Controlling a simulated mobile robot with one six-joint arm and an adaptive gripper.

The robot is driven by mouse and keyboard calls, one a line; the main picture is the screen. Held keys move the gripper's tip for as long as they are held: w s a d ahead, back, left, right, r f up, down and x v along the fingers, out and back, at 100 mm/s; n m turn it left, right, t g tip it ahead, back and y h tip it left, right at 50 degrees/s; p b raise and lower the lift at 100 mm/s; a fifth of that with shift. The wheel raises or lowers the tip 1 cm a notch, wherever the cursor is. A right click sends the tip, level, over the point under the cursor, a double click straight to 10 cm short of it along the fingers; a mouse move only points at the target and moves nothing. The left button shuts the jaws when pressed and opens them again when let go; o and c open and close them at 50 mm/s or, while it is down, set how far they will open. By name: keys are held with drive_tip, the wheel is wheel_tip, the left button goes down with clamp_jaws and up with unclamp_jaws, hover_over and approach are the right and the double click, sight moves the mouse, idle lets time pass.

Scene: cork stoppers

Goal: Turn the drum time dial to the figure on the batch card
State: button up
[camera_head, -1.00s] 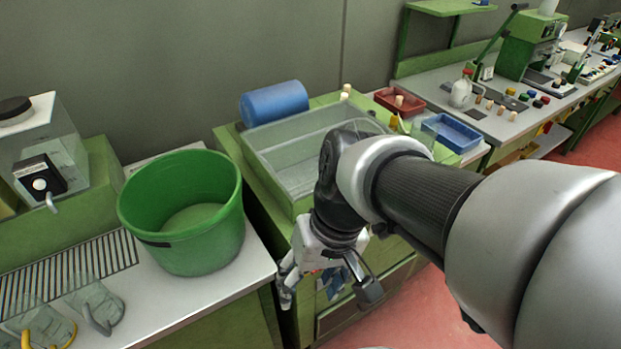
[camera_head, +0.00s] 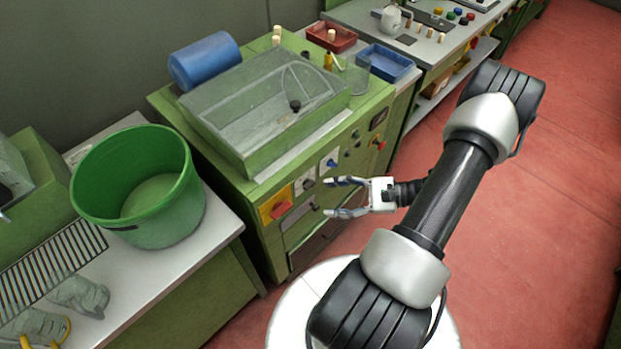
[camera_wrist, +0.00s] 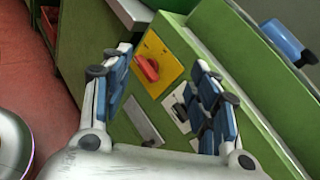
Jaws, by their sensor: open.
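The green drum machine (camera_head: 262,191) has a clear-lidded tub and a sloping front panel. The panel carries a red switch on a yellow plate (camera_head: 276,207), a dark knob on a pale plate (camera_head: 307,183) and a blue knob on a white plate (camera_head: 330,162). I cannot tell which control is the time dial, and I cannot make out a batch card. My gripper (camera_head: 338,197) is open and empty in front of the panel. In the wrist view the red switch (camera_wrist: 147,68) appears between the fingers; a pale plate with a knob (camera_wrist: 181,110) lies close to the right finger.
A green bucket (camera_head: 150,225) stands on the bench at left. A blue cylinder (camera_head: 205,60) lies behind the tub. A blue tray (camera_head: 388,62) and a red tray (camera_head: 333,36) sit beyond the machine. Red floor at right is clear.

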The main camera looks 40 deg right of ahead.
sight(309, 185)
drive_tip(key=s+d+f+m+t+h+p, duration=0.1)
drive_tip(key=s+d+f+m+t+h, duration=0.15)
drive_tip(key=f+m+h, duration=0.2)
drive_tip(key=s+d+f+m+t+h+p, duration=0.1)
drive_tip(key=s+f+m+t+h, duration=0.25)
drive_tip(key=f+m, duration=0.2)
drive_tip(key=w+a+m+h, duration=0.1)
drive_tip(key=w, duration=1.6)
drive_tip(key=shift+f+m+t+b, duration=0.3)
drive_tip(key=shift+f+t+b, duration=0.1)
drive_tip(key=shift+b, duration=0.05)
drive_tip(key=shift+w, duration=0.1)
drive_tip(key=c, duration=1.1)
